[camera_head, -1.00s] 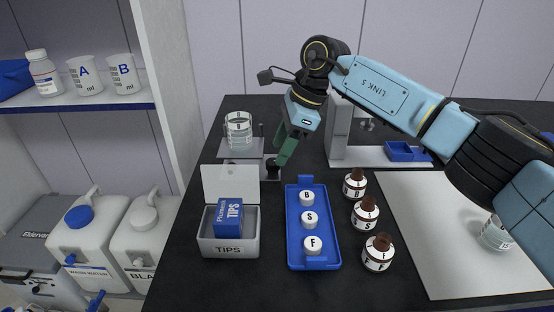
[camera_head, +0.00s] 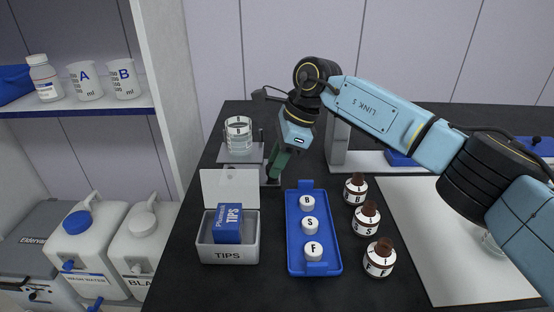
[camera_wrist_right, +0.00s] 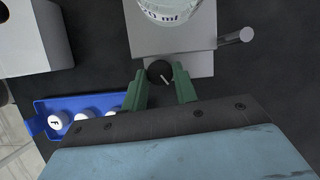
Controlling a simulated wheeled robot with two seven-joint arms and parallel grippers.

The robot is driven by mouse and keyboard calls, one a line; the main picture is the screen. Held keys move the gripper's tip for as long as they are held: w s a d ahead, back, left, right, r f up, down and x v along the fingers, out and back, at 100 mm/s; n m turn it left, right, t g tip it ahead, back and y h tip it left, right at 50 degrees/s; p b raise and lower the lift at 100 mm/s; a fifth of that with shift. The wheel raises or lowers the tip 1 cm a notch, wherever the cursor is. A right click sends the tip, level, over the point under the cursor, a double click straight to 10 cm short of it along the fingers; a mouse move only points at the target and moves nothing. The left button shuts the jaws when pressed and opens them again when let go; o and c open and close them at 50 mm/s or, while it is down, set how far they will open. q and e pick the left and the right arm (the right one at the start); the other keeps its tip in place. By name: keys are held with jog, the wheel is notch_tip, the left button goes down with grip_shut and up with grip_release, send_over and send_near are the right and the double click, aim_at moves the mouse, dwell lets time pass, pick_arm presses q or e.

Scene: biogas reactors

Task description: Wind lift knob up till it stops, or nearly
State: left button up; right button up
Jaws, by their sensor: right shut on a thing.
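The lift stand's flat top plate (camera_head: 240,158) is at the back left of the bench. It carries a glass beaker (camera_head: 238,134), which shows at the top of the wrist view (camera_wrist_right: 168,10). The dark round lift knob (camera_wrist_right: 158,73), with a pale mark on it, is at the stand's near side in the wrist view. My right gripper (camera_wrist_right: 160,88) is shut on the knob, with a green finger on each side. In the head view the right gripper (camera_head: 274,172) points down beside the stand, and its fingers hide the knob. My left gripper is not in view.
An open tips box (camera_head: 228,252) and a blue tray (camera_head: 290,240) with white lidded pieces are in front of the stand. Brown bottles (camera_head: 366,218) stand right of the tray. A rod (camera_wrist_right: 235,37) sticks out right of the stand's plate in the wrist view.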

jog(key=shift+m, duration=0.6)
jog(key=shift+s+r+m+t+p, duration=0.1)
jog(key=shift+m+t+p, duration=0.4)
jog(key=shift+m, duration=0.2)
jog(key=shift+m+t, duration=0.3)
jog(key=shift+m, duration=0.4)
jog(key=shift+s+m+t+h, duration=0.1)
jog(key=shift+m+t+h, duration=0.25)
jog(key=shift+m, duration=0.65)
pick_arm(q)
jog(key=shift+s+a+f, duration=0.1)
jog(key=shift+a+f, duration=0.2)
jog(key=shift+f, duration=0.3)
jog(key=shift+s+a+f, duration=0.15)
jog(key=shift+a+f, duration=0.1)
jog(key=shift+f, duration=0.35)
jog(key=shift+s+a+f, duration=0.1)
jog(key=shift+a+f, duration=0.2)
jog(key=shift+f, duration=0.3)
pick_arm(e)
jog(key=shift+m+t, duration=0.35)
jog(key=shift+m, duration=0.55)
jog(key=shift+a, duration=0.1)
jog(key=o, duration=1)
jog(key=shift+c, duration=0.2)
